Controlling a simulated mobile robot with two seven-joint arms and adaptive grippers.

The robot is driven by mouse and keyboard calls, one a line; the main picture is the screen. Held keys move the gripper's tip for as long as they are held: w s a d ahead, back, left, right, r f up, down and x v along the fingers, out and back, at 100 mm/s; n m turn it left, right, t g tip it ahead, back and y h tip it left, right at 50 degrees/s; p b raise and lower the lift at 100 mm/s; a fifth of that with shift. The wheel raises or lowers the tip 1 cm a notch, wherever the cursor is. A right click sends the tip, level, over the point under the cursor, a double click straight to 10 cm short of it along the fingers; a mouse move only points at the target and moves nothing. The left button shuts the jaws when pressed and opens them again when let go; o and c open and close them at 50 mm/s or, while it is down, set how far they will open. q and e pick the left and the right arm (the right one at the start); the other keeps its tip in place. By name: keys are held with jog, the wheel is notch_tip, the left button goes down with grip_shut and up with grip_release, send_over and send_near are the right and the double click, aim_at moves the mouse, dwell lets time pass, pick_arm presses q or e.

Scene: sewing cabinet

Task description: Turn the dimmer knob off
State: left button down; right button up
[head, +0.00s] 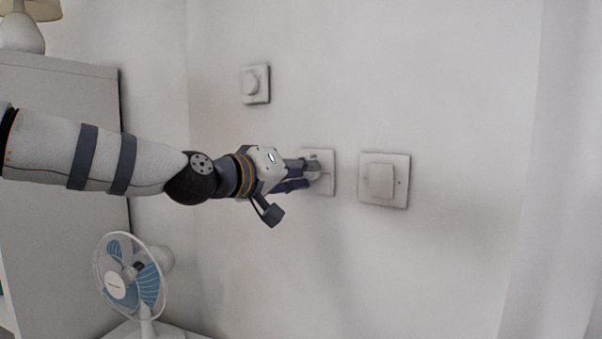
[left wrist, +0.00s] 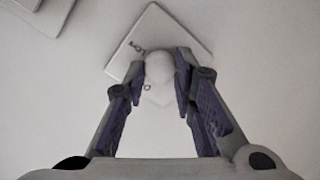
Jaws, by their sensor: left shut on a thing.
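A dimmer knob (left wrist: 159,68), pale and rounded, sits on a white square wall plate (left wrist: 178,30) with small dark markings. In the head view the wall plate (head: 325,160) is in the middle, partly behind my left gripper (head: 306,175). In the left wrist view my left gripper (left wrist: 160,75) has one finger on each side of the knob and is shut on it. The knob's exact turn angle cannot be read. My right gripper is not in view.
A flat wall switch (head: 381,181) is to the right of the plate. A blue-bladed fan (head: 132,276) stands at lower left, beside a grey cabinet (head: 60,225). A pale curtain (head: 565,180) hangs at far right.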

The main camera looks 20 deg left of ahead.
pick_arm(q)
jog(key=shift+w+a+n+h+b, duration=0.1)
jog(key=shift+n+h+b, duration=0.35)
jog(key=shift+n, duration=4.5)
jog(key=shift+a+n+h+b, duration=0.15)
jog(key=shift+n+h, duration=0.5)
jog(key=shift+n, duration=4.3)
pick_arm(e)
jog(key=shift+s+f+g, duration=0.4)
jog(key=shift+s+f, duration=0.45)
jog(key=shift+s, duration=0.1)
pick_arm(q)
jog(key=shift+d, duration=0.1)
jog(key=c, duration=1.6)
grip_release()
jog(key=shift+o, duration=1.4)
jog(key=shift+d, duration=0.1)
jog(key=shift+f, duration=0.1)
